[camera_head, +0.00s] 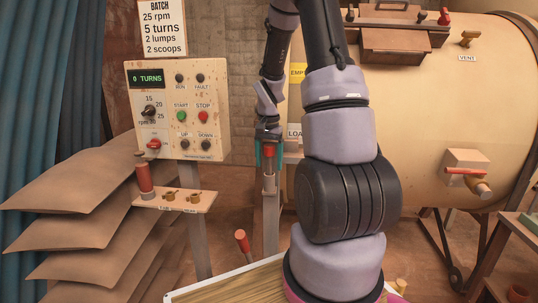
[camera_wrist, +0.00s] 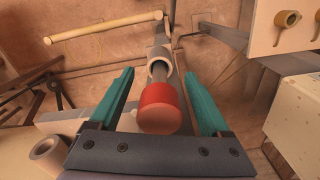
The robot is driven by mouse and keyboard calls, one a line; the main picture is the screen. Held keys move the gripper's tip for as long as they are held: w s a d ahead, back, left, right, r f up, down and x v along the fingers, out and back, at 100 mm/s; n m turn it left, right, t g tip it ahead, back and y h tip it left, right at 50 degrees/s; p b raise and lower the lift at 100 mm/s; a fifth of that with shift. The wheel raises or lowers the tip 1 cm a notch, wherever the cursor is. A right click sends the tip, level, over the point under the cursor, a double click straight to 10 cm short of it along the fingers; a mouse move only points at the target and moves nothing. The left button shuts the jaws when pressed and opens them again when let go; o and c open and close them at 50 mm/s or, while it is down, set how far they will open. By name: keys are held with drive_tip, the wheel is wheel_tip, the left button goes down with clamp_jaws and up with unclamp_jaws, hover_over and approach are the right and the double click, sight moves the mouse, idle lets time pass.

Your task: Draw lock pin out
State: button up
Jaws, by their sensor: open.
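A red-headed pin (camera_head: 269,153), which looks like the lock pin, stands on top of a grey post. In the wrist view its red head (camera_wrist: 160,108) faces the camera, and its grey shaft runs into a pale collar (camera_wrist: 160,62). My gripper (camera_head: 269,158) is above the post with its fingers pointing down. In the wrist view the gripper's teal fingers (camera_wrist: 159,78) are open, one on each side of the red head and shaft. A gap shows on both sides, so the fingers appear not to touch it.
A drum (camera_head: 440,110) with a vent and a red-handled valve (camera_head: 467,172) fills the right. A control panel (camera_head: 178,110) reads 0 turns. Below it is a shelf (camera_head: 180,199) with a red handle (camera_head: 144,182) and brass hooks. Stacked sacks (camera_head: 75,200) lie left.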

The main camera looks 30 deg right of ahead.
sight(269, 145)
clamp_jaws()
drive_tip(key=shift+r, duration=4.3)
drive_tip(key=shift+r, duration=0.1)
drive_tip(key=shift+r, duration=0.4)
